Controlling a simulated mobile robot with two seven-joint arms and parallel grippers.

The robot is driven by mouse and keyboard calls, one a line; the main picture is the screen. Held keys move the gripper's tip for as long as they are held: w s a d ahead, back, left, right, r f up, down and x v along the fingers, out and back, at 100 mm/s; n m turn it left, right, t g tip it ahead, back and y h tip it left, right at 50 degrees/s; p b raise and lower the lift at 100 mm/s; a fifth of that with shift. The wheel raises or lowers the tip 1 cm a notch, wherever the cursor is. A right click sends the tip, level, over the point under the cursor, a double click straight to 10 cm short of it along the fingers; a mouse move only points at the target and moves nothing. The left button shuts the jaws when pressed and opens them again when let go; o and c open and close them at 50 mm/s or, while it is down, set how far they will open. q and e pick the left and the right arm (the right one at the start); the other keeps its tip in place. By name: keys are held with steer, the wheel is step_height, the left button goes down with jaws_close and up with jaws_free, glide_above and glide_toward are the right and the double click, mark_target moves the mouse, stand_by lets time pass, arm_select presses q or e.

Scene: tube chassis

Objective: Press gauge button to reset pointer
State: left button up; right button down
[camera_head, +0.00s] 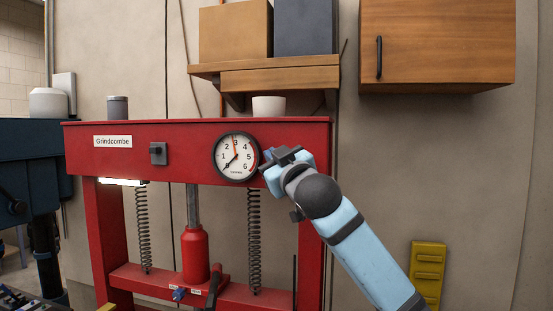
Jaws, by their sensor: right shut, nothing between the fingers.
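The round gauge (237,156) with a white face and black rim is mounted on the red beam of the press (200,128). An orange pointer on it points up near the 3, and a dark pointer angles to the lower left near the 0. My right gripper (270,160) is at the gauge's right edge, shut and empty, with its tips close to the rim. I cannot tell whether they touch. I cannot make out the gauge button; the gripper may hide it. My left gripper is out of view.
A black knob (158,153) sits on the beam left of the gauge. A white bowl (268,107) and a grey canister (117,107) stand on top of the press. A shelf with boxes (235,32) and a wooden cabinet (437,42) hang above.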

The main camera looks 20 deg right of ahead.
stand_by(0.6)
steer(key=shift+w+d, duration=0.25)
steer(key=shift+w, duration=0.1)
steer(key=shift+w+d+p, duration=0.25)
steer(key=shift+w+p, duration=0.15)
stand_by(0.7)
steer(key=shift+s+a, duration=0.1)
steer(key=shift+s, duration=0.05)
steer(key=shift+s+a, duration=0.35)
steer(key=shift+s, duration=0.25)
steer(key=s+a, duration=0.1)
steer(key=s, duration=0.1)
steer(key=s+a, duration=0.2)
steer(key=shift+s, duration=0.1)
stand_by(0.4)
steer(key=shift+d, duration=0.1)
stand_by(0.5)
